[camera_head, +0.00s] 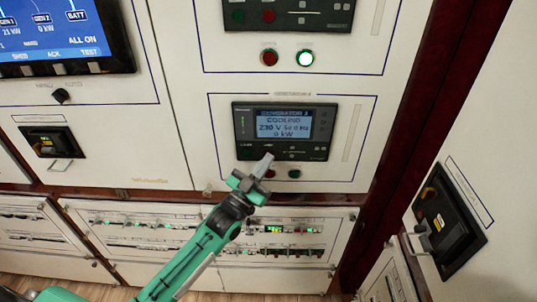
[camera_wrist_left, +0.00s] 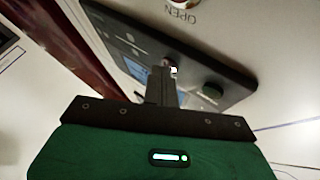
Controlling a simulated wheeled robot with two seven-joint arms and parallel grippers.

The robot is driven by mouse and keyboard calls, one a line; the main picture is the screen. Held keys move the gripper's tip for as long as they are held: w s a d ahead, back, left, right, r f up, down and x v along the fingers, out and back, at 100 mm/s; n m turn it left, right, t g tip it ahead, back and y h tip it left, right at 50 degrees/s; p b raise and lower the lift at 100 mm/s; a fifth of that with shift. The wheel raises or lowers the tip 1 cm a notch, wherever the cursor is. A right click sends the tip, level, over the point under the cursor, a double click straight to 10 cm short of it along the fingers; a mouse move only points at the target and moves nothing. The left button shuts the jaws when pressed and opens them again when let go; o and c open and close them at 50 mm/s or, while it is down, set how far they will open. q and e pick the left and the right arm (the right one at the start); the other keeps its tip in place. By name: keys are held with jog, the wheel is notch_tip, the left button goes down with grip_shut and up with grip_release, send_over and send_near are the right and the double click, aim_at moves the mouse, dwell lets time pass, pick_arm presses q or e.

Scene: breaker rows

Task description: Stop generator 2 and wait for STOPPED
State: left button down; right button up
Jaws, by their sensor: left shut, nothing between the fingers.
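The generator 2 controller (camera_head: 322,132) is a dark panel in the middle of the head view. Its screen (camera_head: 284,124) reads COOLING, 230 V and 0 kW. My left gripper (camera_head: 266,160) is shut and empty, its fingertips at the controller's lower edge, over the button row. In the left wrist view the fingertips (camera_wrist_left: 164,72) are at or just in front of a red button (camera_wrist_left: 171,60), partly covering it; I cannot tell whether they touch. A green button (camera_wrist_left: 212,90) is beside them, clear of the fingers. My right gripper is not in view.
A blue display (camera_head: 60,35) at upper left shows GEN 2 0 kW. Breaker rows (camera_head: 130,232) run below.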

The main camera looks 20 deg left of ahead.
pick_arm(q)
jog(key=shift+s, duration=0.15)
jog(key=shift+s+d+p, duration=0.2)
jog(key=shift+s+p, duration=0.1)
jog(key=shift+s, duration=0.35)
jog(key=shift+s+d+p, duration=0.25)
jog(key=shift+s+p, duration=0.05)
jog(key=shift+s, duration=0.5)
jog(key=shift+s+d+p, duration=0.2)
jog(key=shift+s+p, duration=0.05)
jog(key=shift+s, duration=0.55)
jog(key=shift+s+d+p, duration=0.25)
jog(key=shift+s+p, duration=0.05)
jog(key=shift+s, duration=0.5)
